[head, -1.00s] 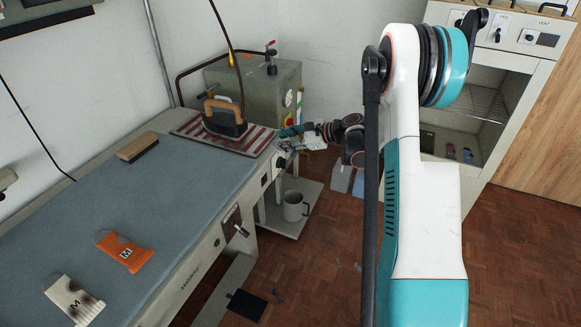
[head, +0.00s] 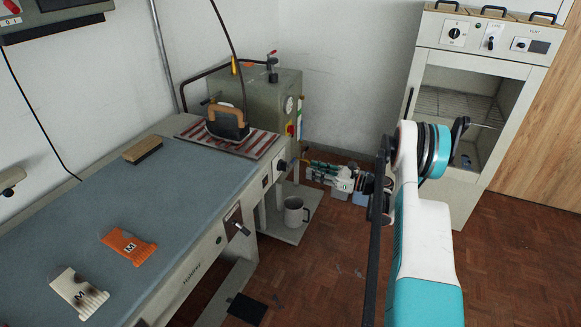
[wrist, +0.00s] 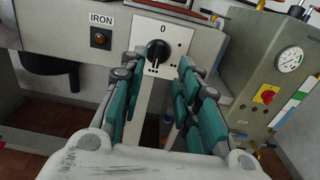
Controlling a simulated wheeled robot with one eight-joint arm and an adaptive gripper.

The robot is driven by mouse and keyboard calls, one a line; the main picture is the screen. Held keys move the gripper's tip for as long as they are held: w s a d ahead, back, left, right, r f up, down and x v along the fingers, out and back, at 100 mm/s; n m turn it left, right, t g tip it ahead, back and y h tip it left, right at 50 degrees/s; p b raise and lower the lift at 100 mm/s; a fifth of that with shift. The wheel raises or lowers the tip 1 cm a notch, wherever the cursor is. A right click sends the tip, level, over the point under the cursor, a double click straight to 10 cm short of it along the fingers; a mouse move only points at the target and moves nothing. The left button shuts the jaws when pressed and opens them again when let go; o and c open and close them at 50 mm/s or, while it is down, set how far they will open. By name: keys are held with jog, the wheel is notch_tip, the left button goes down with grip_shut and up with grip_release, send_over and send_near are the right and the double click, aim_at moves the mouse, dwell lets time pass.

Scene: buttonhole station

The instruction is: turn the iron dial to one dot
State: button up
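The iron dial (wrist: 158,51) is a black round knob on a white plate with a 0 above it and small dot marks around its lower side. Which mark it points to is too small to tell. In the head view the dial (head: 281,165) sits on the station's front, near its far end. My gripper (wrist: 158,76) is open, its teal fingers spread below and to both sides of the dial, with nothing between them. It appears apart from the knob. In the head view my gripper (head: 312,170) is just right of the dial.
The iron (head: 228,124) rests on a striped pad (head: 262,145). The green boiler (wrist: 278,75) with gauge and red knob stands right. A grey mug (head: 293,211) sits on the shelf below.

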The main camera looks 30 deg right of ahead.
aim_at(283, 166)
jog(key=b+x, duration=0.2)
jog(key=x, duration=0.8)
jog(key=shift+w+a+b, duration=0.2)
jog(key=shift+b, duration=0.2)
jog(key=shift+c, duration=0.6)
grip_shut()
